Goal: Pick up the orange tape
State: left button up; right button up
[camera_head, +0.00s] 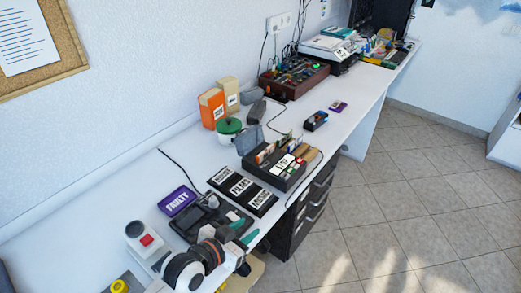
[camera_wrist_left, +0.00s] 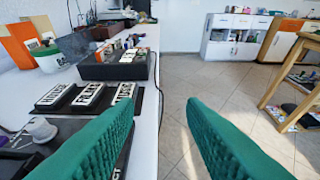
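An upright orange case (camera_head: 211,108) with a white label stands at the back of the desk against the wall, beside a beige case (camera_head: 228,95). I take it as the orange tape. It also shows at the left edge of the left wrist view (camera_wrist_left: 18,50). My left gripper (camera_head: 247,229) is at the near front edge of the desk, well short of the orange case. Its two green fingers are apart with nothing between them, as the left wrist view shows (camera_wrist_left: 160,112). My right gripper is not in view.
A white pot with a green lid (camera_head: 229,127) stands just in front of the orange case. A black box of cassettes (camera_head: 279,168), a black labelled tray (camera_head: 242,190) and a purple FAULTY sign (camera_head: 177,201) lie nearer. Bare desk shows along the wall at left.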

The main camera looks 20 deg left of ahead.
aim_at(260, 157)
jog(key=i+j, duration=0.2)
jog(key=i, duration=0.2)
jog(key=i+j, duration=0.2)
jog(key=i, duration=0.2)
